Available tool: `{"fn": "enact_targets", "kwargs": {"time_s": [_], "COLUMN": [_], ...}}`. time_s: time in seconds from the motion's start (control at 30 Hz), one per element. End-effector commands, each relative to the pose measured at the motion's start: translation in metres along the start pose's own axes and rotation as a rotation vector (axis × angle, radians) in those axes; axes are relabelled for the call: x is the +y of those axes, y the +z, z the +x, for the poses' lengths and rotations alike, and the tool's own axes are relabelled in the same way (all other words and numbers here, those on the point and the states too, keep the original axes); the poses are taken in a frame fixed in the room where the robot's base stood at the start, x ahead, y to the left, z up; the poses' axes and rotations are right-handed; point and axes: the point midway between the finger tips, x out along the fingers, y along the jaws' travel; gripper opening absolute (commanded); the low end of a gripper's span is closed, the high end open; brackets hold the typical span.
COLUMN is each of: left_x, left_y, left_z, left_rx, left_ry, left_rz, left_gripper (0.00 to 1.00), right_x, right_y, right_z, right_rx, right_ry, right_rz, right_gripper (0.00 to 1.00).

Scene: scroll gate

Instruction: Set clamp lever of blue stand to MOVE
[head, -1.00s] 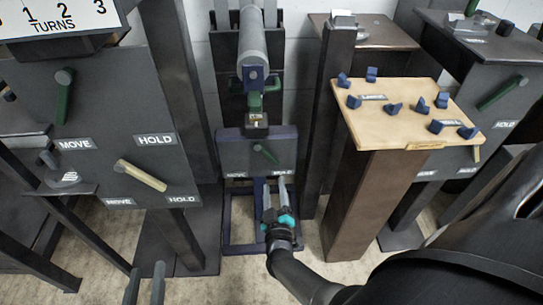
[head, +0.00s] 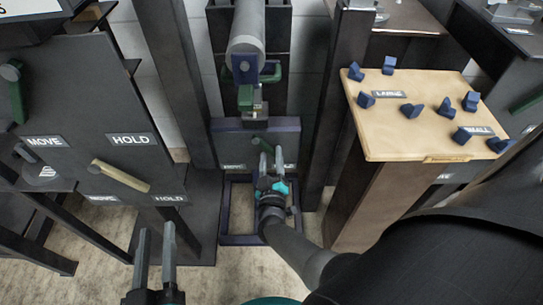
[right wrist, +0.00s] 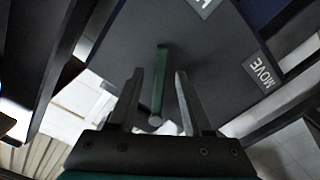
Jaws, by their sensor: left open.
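The blue stand (head: 225,127) is in the middle of the head view, with a dark panel between a MOVE label (head: 233,167) at left and a HOLD label (head: 290,167) at right. Its green clamp lever (head: 257,142) is partly hidden by my right gripper (head: 271,158), which is in front of the panel. In the right wrist view the green lever (right wrist: 161,75) lies between the two open fingers of my right gripper (right wrist: 158,75), with a gap on each side. The MOVE label (right wrist: 262,72) is at right there. My left gripper (head: 156,240) is open and empty at lower left.
A grey stand (head: 75,95) with a tan lever (head: 120,176) and its own MOVE and HOLD labels stands at left. A wooden-topped pedestal (head: 375,135) with several small blue pieces stands at right. A grey roller (head: 247,30) is above the blue stand.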

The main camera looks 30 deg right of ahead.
Motion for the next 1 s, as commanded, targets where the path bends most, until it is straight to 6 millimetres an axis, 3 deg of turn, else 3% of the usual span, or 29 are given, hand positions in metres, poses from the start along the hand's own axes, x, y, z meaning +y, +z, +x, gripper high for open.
{"fn": "enact_targets", "kwargs": {"time_s": [0.07, 0.43, 1.0], "left_x": [0.0, -0.0002, -0.0002], "left_y": [0.0002, 0.0005, 0.0004], "left_z": [0.0, 0.0001, 0.0002], "left_rx": [-0.001, -0.002, -0.002], "left_ry": [0.0, 0.0, 0.0], "left_rz": [0.0, 0.0, 0.001], "left_gripper": [0.41, 0.41, 0.41], "right_x": [0.0, 0.0002, 0.0006], "right_y": [-0.0001, 0.0002, 0.0005], "right_z": [0.0, 0.0, 0.0002], "right_rx": [0.0, 0.0, -0.001], "right_ry": [0.0, 0.0, 0.001], "right_rz": [0.0, 0.0, 0.0], "right_gripper": [0.41, 0.0, 0.0]}}
